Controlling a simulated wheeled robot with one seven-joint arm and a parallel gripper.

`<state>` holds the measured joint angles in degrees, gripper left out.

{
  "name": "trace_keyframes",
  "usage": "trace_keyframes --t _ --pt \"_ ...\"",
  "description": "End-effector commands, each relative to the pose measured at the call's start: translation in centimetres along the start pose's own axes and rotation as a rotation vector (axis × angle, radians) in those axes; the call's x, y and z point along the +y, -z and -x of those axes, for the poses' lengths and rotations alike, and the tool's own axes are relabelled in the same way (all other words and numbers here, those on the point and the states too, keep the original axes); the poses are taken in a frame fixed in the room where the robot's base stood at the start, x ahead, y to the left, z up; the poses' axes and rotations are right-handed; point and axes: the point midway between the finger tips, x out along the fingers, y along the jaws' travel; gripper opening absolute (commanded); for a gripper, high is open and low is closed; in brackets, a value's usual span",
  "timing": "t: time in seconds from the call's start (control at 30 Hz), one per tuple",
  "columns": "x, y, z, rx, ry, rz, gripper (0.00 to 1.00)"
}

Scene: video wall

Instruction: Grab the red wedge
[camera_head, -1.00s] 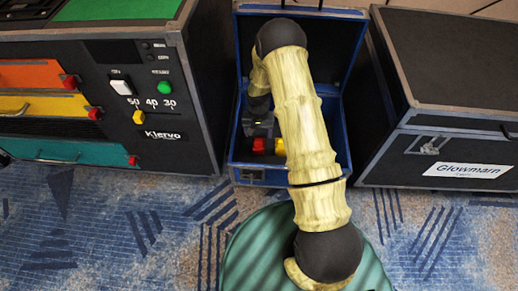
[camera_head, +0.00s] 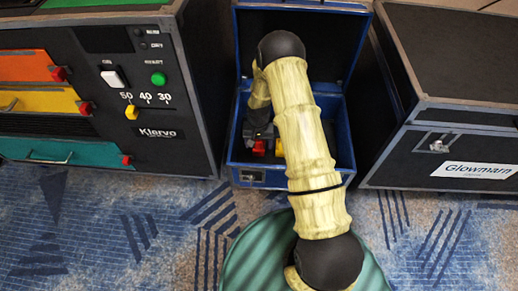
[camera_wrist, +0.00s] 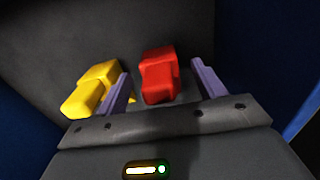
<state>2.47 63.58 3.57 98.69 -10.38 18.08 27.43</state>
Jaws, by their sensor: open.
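The red wedge (camera_wrist: 158,72) lies on the dark floor of the open blue case. In the wrist view it appears between the two purple fingers of my gripper (camera_wrist: 160,69), with a gap on each side. The fingers are apart and hold nothing. In the head view the red wedge (camera_head: 259,148) shows just in front of my dark gripper (camera_head: 256,131), which is down inside the case. Part of the wedge is hidden there.
A yellow block (camera_wrist: 92,88) lies close beside the left finger in the wrist view. The blue case's walls (camera_head: 300,179) surround my gripper. A black Klarvo cabinet (camera_head: 160,112) stands left, and a black Glowmarn case (camera_head: 440,130) stands right.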

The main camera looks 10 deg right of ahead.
Motion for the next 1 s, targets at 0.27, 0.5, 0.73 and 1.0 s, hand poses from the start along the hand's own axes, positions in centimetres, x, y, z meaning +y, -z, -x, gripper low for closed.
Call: trace_keyframes --t 0.27,0.5,0.73,1.0 --pt "0.0 -0.1 -2.7 0.001 0.001 0.001 0.69" --pt "0.0 -0.1 -2.5 0.001 0.001 0.000 0.69" --pt "0.0 -0.1 -2.5 0.001 0.000 0.000 0.69" --pt "0.0 -0.1 -2.5 0.001 0.000 0.000 0.30"
